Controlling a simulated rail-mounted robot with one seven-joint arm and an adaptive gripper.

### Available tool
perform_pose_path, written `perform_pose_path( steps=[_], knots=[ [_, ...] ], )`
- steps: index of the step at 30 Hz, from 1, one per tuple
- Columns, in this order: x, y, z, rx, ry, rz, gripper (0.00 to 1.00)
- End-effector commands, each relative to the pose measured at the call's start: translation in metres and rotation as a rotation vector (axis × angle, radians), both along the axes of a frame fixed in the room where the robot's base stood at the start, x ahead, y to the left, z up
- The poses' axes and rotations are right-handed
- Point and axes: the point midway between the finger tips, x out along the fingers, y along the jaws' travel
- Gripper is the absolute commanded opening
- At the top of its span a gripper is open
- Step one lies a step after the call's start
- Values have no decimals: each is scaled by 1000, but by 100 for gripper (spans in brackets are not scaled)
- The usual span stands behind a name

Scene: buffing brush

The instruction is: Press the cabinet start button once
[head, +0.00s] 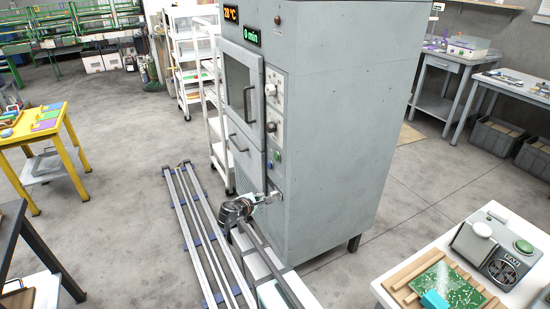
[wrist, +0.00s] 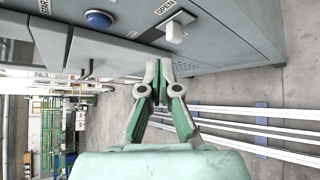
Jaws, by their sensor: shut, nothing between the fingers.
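The grey cabinet (head: 330,130) stands in the middle of the head view. I cannot tell which button that label belongs to. My gripper (wrist: 160,62) is shut and empty, its fingertips close to the panel, below a white lever (wrist: 175,32) marked OPEN. In the head view my gripper (head: 268,197) is low at the panel, below both buttons.
A door handle (head: 247,103) and dials (head: 271,89) stick out from the cabinet front above the buttons. White shelving (head: 190,60) stands behind it. Rails (head: 190,235) run along the floor. A worktable (head: 500,225) with a board and machine is at right.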

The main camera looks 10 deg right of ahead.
Motion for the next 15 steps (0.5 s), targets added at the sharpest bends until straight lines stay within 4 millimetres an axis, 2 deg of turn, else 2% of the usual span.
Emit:
perform_pose_path(
  steps=[1,3,7,12,15],
  knots=[
    [13,6,18,-54,-11,36,0],
    [27,12,40,-135,-21,86,0],
    [45,22,74,-274,-29,161,0],
    [59,32,100,-404,-28,222,0],
    [62,34,107,-441,-27,238,0]
  ],
)
